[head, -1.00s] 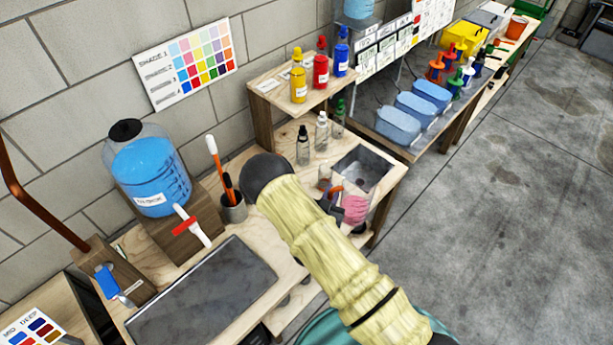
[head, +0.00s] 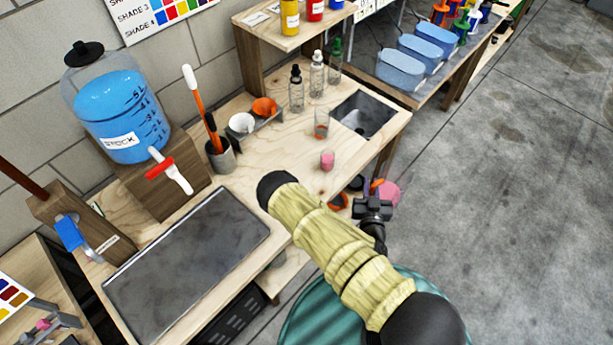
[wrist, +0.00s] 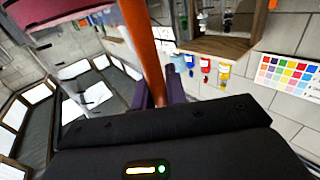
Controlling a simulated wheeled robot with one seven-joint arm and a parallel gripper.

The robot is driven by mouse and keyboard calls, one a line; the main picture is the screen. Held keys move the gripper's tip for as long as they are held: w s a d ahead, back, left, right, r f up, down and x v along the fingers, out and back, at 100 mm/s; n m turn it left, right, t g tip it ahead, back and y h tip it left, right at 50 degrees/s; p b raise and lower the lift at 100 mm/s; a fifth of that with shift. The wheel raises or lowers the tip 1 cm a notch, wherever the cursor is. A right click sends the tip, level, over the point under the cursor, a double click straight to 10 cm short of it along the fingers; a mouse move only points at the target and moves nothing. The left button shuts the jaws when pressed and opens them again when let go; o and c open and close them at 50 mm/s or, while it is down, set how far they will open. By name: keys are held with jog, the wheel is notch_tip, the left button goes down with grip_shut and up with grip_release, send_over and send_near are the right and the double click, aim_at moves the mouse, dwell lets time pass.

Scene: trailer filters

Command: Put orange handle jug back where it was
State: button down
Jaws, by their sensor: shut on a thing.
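My gripper (head: 374,190) is shut on the orange handle of the jug (head: 389,194), which holds something pink. In the head view they show in front of the bench's right front edge, partly against the floor. In the wrist view the orange handle (wrist: 143,45) runs between the purple fingers (wrist: 157,92), and the jug's pink part (wrist: 60,22) shows at the upper left. The jug's tilt and its full outline are hard to tell, as my gripper covers part of it. The wooden bench top (head: 285,165) has a bare stretch in the middle.
On the bench are a small pink cup (head: 327,160), a small orange-tinted glass (head: 321,125), a sink (head: 363,114), white and orange funnels (head: 264,107) on a rack, several bottles (head: 317,75), a blue stock jar (head: 119,112) and a dark tray (head: 188,258). Floor is open at right.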

notch_tip(320, 180, down, 7)
jog(key=b, duration=0.6)
jog(key=shift+s+d, duration=0.2)
